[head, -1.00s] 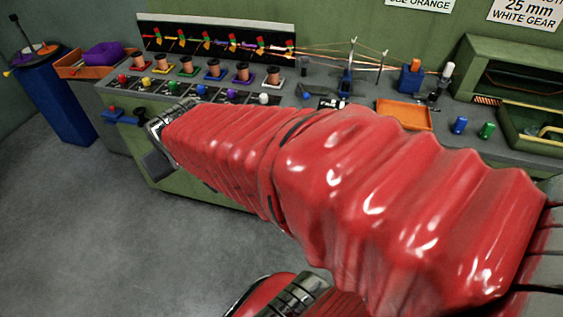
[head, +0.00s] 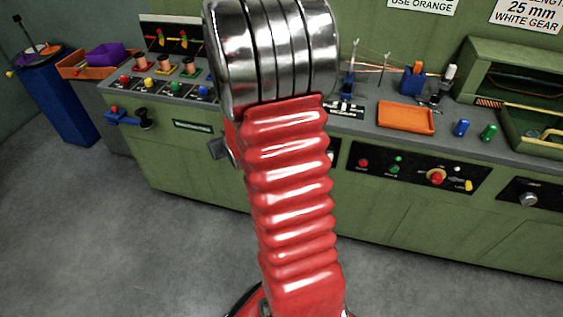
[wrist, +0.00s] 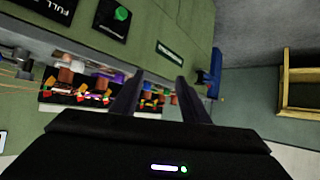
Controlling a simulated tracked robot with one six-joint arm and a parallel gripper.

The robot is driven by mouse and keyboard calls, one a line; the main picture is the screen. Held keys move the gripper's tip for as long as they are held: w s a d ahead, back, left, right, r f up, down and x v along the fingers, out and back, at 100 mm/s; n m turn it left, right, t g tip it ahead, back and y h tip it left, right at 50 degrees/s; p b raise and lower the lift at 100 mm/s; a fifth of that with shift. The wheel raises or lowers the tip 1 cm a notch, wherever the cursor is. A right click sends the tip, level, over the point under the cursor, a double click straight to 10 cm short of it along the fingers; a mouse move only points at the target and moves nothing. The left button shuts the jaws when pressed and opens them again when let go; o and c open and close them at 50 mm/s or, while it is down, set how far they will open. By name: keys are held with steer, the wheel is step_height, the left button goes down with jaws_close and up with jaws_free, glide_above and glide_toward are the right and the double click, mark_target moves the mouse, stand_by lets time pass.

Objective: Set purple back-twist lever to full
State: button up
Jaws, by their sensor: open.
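I cannot make out the purple back-twist lever for sure. In the head view my raised arm covers the middle of the console, where purple and white knobs stood a second ago. Left of the arm, red, yellow, green and blue knobs (head: 163,87) show on the console's front row. Black boards with several small coloured levers (head: 173,38) stand behind copper spools (head: 165,67). In the wrist view, tilted and dark, small coloured parts (wrist: 75,98) lie beyond my gripper (wrist: 159,76). Its two dark fingers are apart with nothing between them. The gripper is outside the head view.
The green console (head: 400,200) runs along the wall. An orange tray (head: 405,118) and blue and green cylinders (head: 461,128) sit on its right part. A blue crank (head: 122,117) sticks out at its left front. A blue pedestal (head: 58,103) stands far left. Floor at left is clear.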

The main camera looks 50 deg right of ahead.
steer(key=s+d+f+m+t+h, duration=0.1)
steer(key=s+d+f+m, duration=0.15)
steer(key=d+f, duration=0.35)
steer(key=s+d+f+m+t+h, duration=0.1)
steer(key=s+d+f, duration=0.35)
steer(key=f, duration=0.35)
steer(key=s+f+m+t+h, duration=0.1)
steer(key=s+f+m+h, duration=0.3)
steer(key=s+f, duration=0.5)
steer(key=s, duration=0.4)
steer(key=shift+s+d+f+t, duration=0.3)
steer(key=shift+f+t, duration=0.05)
steer(key=shift+t, duration=0.05)
steer(key=shift+m, duration=0.25)
steer(key=x, duration=1.4)
steer(key=shift+s+d+r, duration=0.15)
steer(key=shift+c, duration=0.6)
